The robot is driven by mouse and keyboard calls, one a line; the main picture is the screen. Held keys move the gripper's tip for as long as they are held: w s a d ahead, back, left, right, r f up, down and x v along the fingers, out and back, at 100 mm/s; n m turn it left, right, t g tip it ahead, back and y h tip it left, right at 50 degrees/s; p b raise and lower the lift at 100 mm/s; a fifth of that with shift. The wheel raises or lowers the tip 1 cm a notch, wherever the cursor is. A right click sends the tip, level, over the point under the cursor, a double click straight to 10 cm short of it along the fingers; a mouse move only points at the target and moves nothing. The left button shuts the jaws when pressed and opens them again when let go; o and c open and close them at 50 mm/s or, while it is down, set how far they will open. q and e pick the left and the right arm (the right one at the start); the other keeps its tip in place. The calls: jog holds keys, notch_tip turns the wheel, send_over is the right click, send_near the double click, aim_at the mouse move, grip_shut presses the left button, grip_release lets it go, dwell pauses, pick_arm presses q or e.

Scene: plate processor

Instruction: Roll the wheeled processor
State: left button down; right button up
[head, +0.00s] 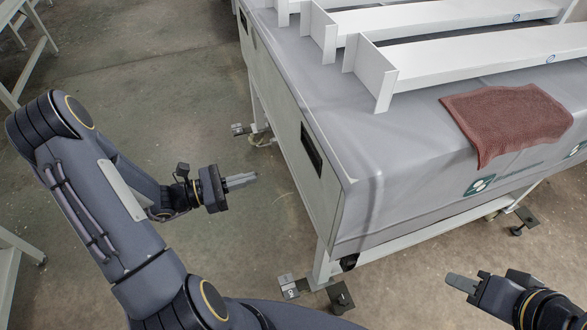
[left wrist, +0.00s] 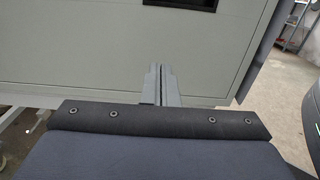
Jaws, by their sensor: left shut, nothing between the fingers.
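The wheeled processor (head: 345,150) is a large box with a grey covered top and pale side panels, filling the right of the head view. Its pale side panel (left wrist: 90,60) fills much of the left wrist view. A caster (head: 257,138) shows low at its far left leg. My left gripper (head: 252,178) is shut and empty, left of the panel and apart from it in the head view. Its fingers (left wrist: 160,82) point at the panel in the left wrist view. My right gripper (head: 455,282) is low in front of the processor; I cannot tell whether its fingers are parted.
White channel-shaped rails (head: 470,65) and a folded brown towel (head: 510,118) lie on the processor's top. Dark foot pieces (head: 340,298) stand at its near corner and another (head: 520,225) at right. Pale frames stand at the left edge. Concrete floor (head: 170,80) is clear left of the processor.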

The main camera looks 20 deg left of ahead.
aim_at(305, 164)
pick_arm(q)
jog(key=x, duration=1.2)
jog(key=shift+b, duration=0.35)
jog(key=shift+w+d, duration=0.15)
jog(key=shift+d, duration=0.15)
pick_arm(e)
jog(key=shift+f, duration=0.45)
pick_arm(q)
jog(key=shift+d, duration=0.1)
